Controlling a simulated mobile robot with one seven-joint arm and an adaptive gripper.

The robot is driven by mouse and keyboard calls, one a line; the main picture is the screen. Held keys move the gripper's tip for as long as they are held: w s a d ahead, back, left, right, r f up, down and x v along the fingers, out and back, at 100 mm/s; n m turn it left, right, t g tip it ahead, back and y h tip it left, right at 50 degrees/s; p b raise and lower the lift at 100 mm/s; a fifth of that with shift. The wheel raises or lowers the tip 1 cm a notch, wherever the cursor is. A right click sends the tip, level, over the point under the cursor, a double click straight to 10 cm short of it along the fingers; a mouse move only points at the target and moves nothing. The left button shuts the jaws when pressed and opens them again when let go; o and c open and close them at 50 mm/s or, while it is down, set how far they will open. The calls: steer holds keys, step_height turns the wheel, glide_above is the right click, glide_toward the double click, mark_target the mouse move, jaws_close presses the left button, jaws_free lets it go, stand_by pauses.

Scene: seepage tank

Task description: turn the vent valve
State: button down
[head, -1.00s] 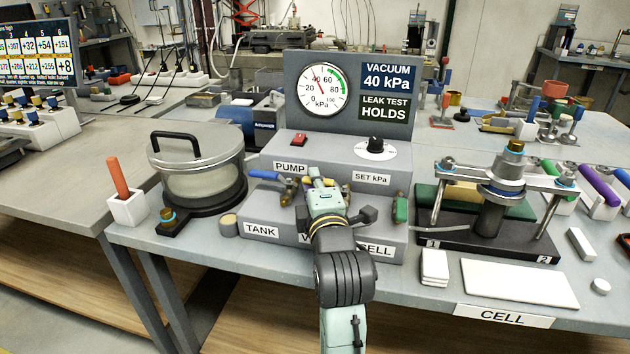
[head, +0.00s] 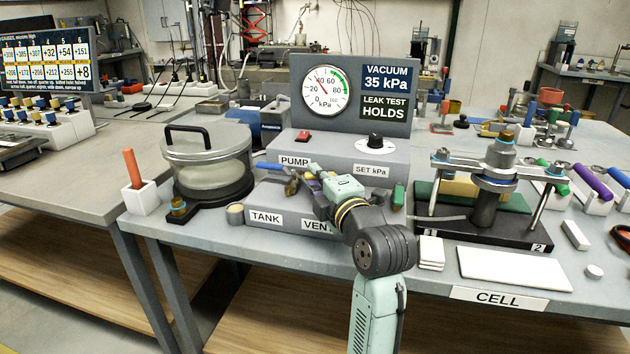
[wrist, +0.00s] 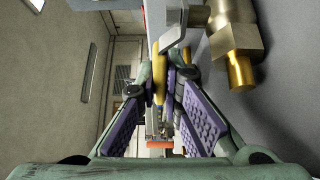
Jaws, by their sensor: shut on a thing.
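The vent valve's yellow handle (wrist: 158,88) shows in the wrist view between my purple-padded fingers, next to brass fittings (wrist: 235,50). My gripper (wrist: 165,85) is shut on the handle. In the head view my gripper (head: 312,180) is at the middle of the grey valve block, above the partly covered VENT label (head: 316,226). Most of the valve is hidden there by my gripper. The gauge panel (head: 387,90) reads VACUUM 35 kPa and LEAK TEST HOLDS.
A blue-handled valve (head: 277,167) sits left of my gripper, above the TANK label (head: 265,217). A green valve handle (head: 398,197) is close on the right. The lidded tank (head: 206,165) stands left; the clamped cell (head: 487,195) stands right.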

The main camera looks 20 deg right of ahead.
steer(key=c, duration=1.7)
jaws_free()
